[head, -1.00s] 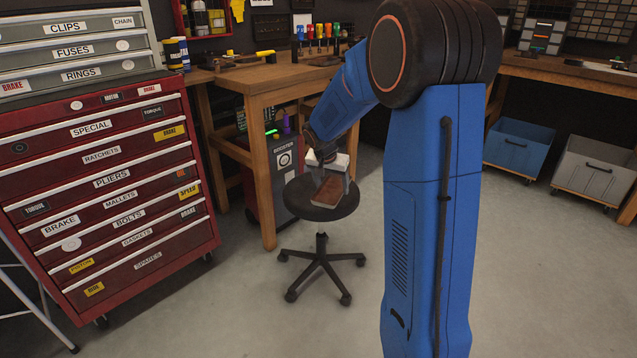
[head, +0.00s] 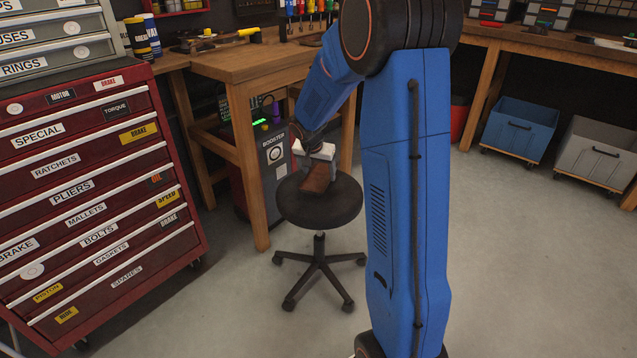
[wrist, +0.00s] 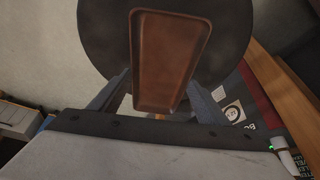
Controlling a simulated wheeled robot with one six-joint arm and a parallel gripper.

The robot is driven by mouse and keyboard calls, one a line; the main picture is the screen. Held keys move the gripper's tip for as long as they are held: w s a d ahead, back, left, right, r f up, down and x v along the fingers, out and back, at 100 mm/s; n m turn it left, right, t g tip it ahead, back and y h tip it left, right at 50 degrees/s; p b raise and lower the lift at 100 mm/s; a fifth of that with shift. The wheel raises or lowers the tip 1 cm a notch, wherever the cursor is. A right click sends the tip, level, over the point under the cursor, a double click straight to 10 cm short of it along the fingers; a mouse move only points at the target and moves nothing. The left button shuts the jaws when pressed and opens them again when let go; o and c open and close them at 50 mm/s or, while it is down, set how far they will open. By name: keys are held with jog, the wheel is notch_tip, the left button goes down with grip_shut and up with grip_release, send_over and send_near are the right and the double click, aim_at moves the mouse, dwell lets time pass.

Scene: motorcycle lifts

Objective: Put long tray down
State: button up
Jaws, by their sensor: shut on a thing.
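The long tray (head: 318,178) is a brown, shallow rectangle with a raised rim. It is at the round black stool seat (head: 335,207); whether it touches the seat or hangs just above it, I cannot tell. My gripper (head: 315,165) is shut on the tray's near end. In the wrist view the tray (wrist: 168,60) stretches away from my gripper (wrist: 155,100), over the dark seat (wrist: 105,35). The fingers show on both sides of the tray, and their tips are partly hidden by it.
A red tool cabinet (head: 85,215) stands at the left. A wooden workbench (head: 265,65) is behind the stool, with a dark booster unit (head: 275,155) beneath. Blue (head: 518,130) and grey (head: 597,155) wheeled bins are at the right. The floor around the stool is clear.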

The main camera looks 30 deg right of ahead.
aim_at(319, 180)
jog(key=shift+f, duration=2.2)
jog(key=shift+f, duration=0.15)
jog(key=o, duration=1.2)
jog(key=v, duration=1.2)
jog(key=s+a+r+n+t+y, duration=0.1)
jog(key=s+a+r+n, duration=0.1)
jog(key=s+a+r, duration=0.45)
jog(key=s+a+r+n, duration=0.1)
jog(key=s+r+n, duration=0.15)
jog(key=s, duration=0.75)
jog(key=shift+s+a+r+n+t+y, duration=0.15)
jog(key=shift+s+a+n+y, duration=0.6)
jog(key=shift+s, duration=2.6)
jog(key=shift+s+a+f+n+t+y, duration=0.15)
jog(key=shift+s+a+n, duration=1.2)
jog(key=shift+s, duration=2)
jog(key=shift+s+a+r+n+t+y, duration=0.2)
jog(key=shift+s+a+n, duration=0.8)
jog(key=shift+s, duration=2.35)
jog(key=shift+a+f+m, duration=0.1)
jog(key=shift+a+m, duration=0.15)
jog(key=shift+m, duration=0.1)
